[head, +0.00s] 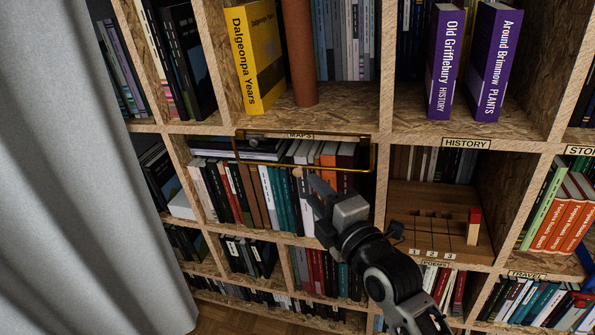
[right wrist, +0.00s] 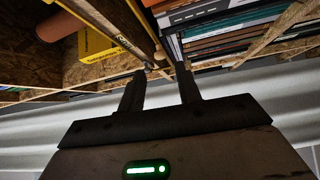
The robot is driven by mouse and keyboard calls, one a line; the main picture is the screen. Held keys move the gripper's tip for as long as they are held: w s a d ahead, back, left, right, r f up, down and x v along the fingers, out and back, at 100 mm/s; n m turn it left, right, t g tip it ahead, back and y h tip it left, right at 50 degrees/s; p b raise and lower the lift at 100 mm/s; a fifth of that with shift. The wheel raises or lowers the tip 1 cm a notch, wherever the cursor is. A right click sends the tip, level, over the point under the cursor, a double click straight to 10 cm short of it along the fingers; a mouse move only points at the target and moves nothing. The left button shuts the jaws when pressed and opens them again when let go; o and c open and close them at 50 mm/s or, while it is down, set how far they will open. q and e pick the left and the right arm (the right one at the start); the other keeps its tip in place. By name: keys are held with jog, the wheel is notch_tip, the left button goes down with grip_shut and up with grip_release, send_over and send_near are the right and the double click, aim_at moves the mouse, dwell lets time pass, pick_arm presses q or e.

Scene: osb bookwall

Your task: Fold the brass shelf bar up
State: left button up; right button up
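The brass shelf bar (head: 374,155) is a thin rectangular frame at the compartment under the MAPS label in the head view. Its long front rail hangs below the shelf edge, across the tops of the books. My right gripper (head: 306,177) is just below the middle of that rail, beside a small light knob (head: 297,172). In the right wrist view its two fingers (right wrist: 164,72) are spread apart, with a brass rail (right wrist: 146,27) running down towards the fingertips. I cannot tell whether they touch it. My left gripper is not in view.
Books (head: 290,205) stand close behind the bar. A yellow book (head: 258,55) and a brown cylinder (head: 300,55) stand on the shelf above. A wooden slotted block (head: 425,215) with a red-topped piece (head: 473,226) is to the right. A grey curtain (head: 75,170) hangs at the left.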

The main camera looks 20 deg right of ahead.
aim_at(299, 174)
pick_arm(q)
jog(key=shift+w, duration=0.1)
pick_arm(e)
jog(key=w, duration=0.2)
jog(key=w+a, duration=0.1)
jog(key=w, duration=0.4)
jog(key=shift+w+a, duration=0.25)
jog(key=shift+w, duration=0.05)
